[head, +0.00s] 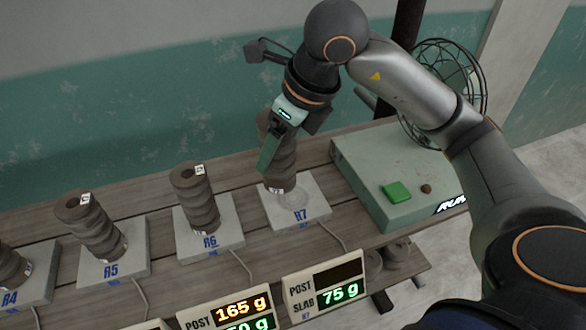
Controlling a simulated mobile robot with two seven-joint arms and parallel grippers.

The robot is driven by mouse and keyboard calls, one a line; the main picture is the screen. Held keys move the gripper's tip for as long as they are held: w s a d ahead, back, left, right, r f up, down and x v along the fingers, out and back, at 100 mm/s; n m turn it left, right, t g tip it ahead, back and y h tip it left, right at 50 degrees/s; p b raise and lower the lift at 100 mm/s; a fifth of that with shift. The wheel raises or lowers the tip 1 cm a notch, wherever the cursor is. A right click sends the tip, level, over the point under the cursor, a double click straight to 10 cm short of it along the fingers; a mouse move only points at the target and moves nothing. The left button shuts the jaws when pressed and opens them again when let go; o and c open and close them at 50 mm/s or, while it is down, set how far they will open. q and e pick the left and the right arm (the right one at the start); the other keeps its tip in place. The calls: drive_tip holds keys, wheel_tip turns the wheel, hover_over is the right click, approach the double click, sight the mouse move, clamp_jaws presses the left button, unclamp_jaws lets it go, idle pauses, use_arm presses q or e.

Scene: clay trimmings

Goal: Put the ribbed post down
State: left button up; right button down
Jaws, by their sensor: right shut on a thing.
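My right gripper (272,152) is shut on a dark brown ribbed post (286,160) and partly covers it. The post is roughly upright over the pale slab marked R7 (312,207). Its lower end is close to the slab, behind a faint round mark; I cannot tell whether they touch. The R7 display (326,285) has a blank POST line and shows 75 g for SLAB. My left gripper is not in view.
Similar ribbed posts stand on slab R6 (228,240) and slab R5 (128,262), with R4 (30,290) at the left edge. A green machine (365,165) with a green button (396,192) stands close on the right. A wire-caged fan (455,62) is behind my arm.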

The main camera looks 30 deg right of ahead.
drive_tip(key=shift+w+d+f+b, duration=0.2)
drive_tip(key=shift+d+f, duration=0.4)
drive_tip(key=shift+f, duration=0.75)
drive_tip(key=shift+w+d+f+b, duration=0.2)
drive_tip(key=shift+d+f, duration=0.45)
drive_tip(key=shift+f, duration=0.65)
drive_tip(key=shift+w+d+f+b, duration=0.1)
drive_tip(key=shift+w+d+f, duration=0.35)
drive_tip(key=shift+f, duration=0.9)
drive_tip(key=shift+s+d, duration=0.15)
drive_tip(key=shift+f, duration=0.25)
unclamp_jaws()
drive_tip(key=shift+r, duration=0.15)
drive_tip(key=shift+r, duration=0.2)
drive_tip(key=p+v, duration=0.1)
drive_tip(key=v, duration=1)
drive_tip(key=shift+s+r, duration=0.2)
drive_tip(key=shift+r, duration=0.15)
